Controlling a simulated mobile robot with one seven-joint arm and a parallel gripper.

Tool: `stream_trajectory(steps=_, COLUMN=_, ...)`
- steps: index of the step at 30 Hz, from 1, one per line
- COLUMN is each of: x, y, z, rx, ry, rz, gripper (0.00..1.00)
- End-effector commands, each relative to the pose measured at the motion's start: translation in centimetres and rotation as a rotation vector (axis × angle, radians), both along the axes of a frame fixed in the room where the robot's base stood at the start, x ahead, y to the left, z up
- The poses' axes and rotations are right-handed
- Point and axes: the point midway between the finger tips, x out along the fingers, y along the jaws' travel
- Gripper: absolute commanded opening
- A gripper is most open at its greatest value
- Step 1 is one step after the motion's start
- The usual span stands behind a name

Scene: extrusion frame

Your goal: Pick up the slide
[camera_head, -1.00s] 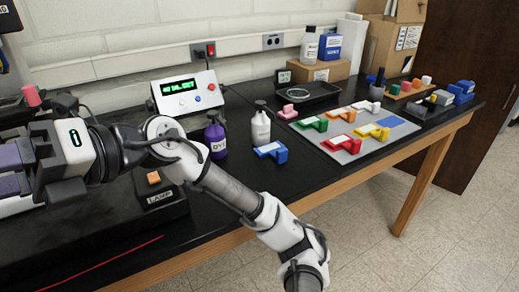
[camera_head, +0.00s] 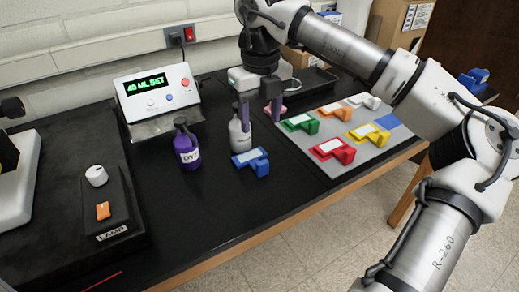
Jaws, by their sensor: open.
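No piece is plainly marked as the slide. A blue stepped block (camera_head: 251,163) with a pale top panel lies alone on the black bench. Similar blocks sit on a grey mat (camera_head: 336,180): red (camera_head: 333,149), green (camera_head: 299,123), yellow (camera_head: 367,133), orange (camera_head: 335,108) and white (camera_head: 363,100). The mat has a bare blue patch (camera_head: 388,122). A pink piece (camera_head: 269,111) is partly hidden behind my gripper (camera_head: 260,112). My gripper is open, pointing down above and behind the blue block, with one finger overlapping the white bottle in view. Nothing shows held between the fingers.
The white bottle (camera_head: 240,137) stands just behind the blue block. A purple DYE bottle (camera_head: 187,147) stands to its left. A display box (camera_head: 157,92) is at the back and a lamp base (camera_head: 103,205) at left. A black tray (camera_head: 317,80) lies behind. The front middle bench is clear.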

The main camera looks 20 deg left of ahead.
Motion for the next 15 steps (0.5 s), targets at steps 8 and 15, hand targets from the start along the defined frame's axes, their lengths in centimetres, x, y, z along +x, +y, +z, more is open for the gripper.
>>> stream_trajectory(steps=8, x=0.0, y=-0.1, z=-4.6, rx=-0.001, ry=0.006, rz=0.000, gripper=0.55)
stream_trajectory(steps=15, x=0.0, y=0.0, z=-8.0, rx=0.000, ry=0.002, rz=0.000, gripper=0.55)
